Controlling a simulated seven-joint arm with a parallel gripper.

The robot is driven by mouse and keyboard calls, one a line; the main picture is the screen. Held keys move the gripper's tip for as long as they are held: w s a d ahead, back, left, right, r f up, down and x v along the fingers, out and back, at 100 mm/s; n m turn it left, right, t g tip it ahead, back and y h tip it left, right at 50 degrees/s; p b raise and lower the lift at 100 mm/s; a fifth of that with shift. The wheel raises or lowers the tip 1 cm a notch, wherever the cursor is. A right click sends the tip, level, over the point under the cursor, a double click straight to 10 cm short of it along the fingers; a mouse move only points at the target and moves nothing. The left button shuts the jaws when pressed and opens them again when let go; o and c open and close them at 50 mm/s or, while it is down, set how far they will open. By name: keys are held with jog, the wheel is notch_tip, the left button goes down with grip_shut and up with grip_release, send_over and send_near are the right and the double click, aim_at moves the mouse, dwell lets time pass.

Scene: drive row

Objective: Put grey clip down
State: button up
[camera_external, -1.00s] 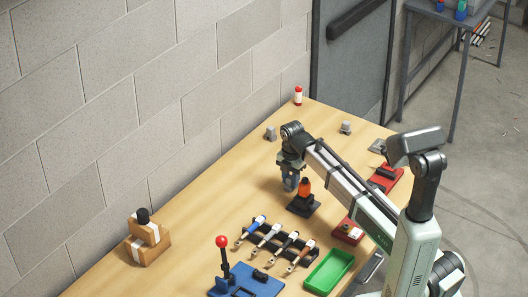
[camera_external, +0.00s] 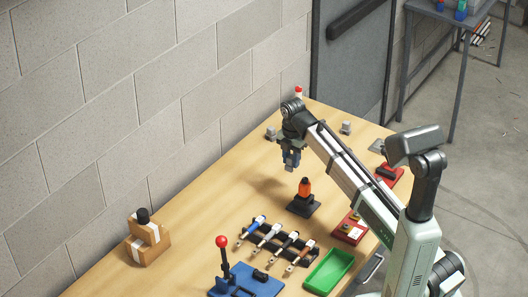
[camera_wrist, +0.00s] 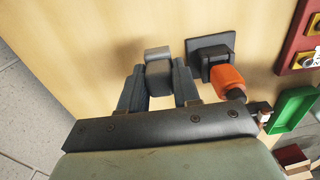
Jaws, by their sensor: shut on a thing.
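My gripper (camera_external: 290,155) hangs over the table, up and left of the orange-topped device on its black base (camera_external: 303,195). In the wrist view my gripper (camera_wrist: 158,88) has a finger on each side of the grey clip (camera_wrist: 158,70) and is shut on it. In the external view the grey clip (camera_external: 289,167) is small and partly hidden by the fingers. It looks clear of the tabletop. In the wrist view the orange-topped device (camera_wrist: 228,78) is just right of the right finger.
Two small grey pieces (camera_external: 270,133) (camera_external: 346,128) stand on the table farther back. A red-capped bottle (camera_external: 298,93) is by the wall. A tool rack (camera_external: 277,240), green tray (camera_external: 329,271) and blue lever base (camera_external: 246,281) are in front. The left table area is mostly clear.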

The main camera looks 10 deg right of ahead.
jog(key=shift+r, duration=0.45)
jog(key=s+a+n, duration=0.6)
jog(key=s+a, duration=2.6)
jog(key=shift+s+a+f+m, duration=0.1)
jog(key=shift+f+m, duration=1.35)
jog(key=shift+f, duration=1)
jog(key=shift+f+m, duration=1.45)
jog(key=shift+f, duration=1)
jog(key=shift+f, duration=0.1)
jog(key=o, duration=1.1)
jog(key=shift+c, duration=0.2)
